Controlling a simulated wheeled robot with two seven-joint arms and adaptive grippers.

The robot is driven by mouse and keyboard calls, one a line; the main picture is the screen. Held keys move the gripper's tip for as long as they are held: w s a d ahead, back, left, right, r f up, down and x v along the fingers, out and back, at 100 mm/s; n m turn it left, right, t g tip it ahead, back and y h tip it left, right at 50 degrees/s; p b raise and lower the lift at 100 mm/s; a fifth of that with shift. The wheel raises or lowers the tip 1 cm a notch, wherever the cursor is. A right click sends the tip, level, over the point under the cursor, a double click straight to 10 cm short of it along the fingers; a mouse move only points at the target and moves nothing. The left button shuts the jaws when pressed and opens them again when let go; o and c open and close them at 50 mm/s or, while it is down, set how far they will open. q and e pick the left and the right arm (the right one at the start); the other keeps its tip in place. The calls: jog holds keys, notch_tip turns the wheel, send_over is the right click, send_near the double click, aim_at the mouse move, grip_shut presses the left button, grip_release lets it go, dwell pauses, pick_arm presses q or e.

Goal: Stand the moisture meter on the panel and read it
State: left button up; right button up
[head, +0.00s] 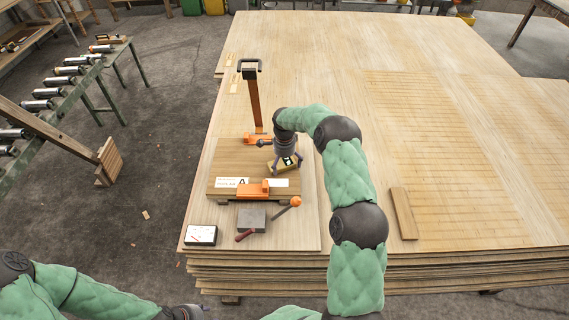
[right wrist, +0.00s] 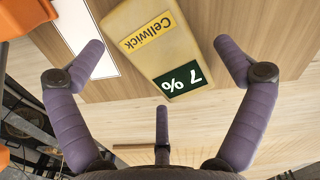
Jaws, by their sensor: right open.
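The moisture meter (head: 287,166) is a yellow-tan block on the brown panel (head: 225,160), under my right gripper. In the right wrist view the meter (right wrist: 150,45) shows a yellow "Cellwick" label and a dark display reading 7 %. The lettering is upside down in that view. My right gripper (head: 287,166) is open; its purple fingers are spread to either side of the meter and appear apart from it. I cannot tell whether the meter stands or lies flat. My left gripper (head: 188,312) is at the bottom edge, partly cut off, away from the panel.
A tall orange-brown tool (head: 254,105) stands behind. A grey block (head: 251,220) and a white-faced device (head: 201,235) lie in front. The veneer stack (head: 480,190) is mostly clear at right, with a loose strip (head: 404,213).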

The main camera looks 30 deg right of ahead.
aim_at(285, 165)
notch_tip(285, 165, up, 12)
jog(key=p, duration=0.3)
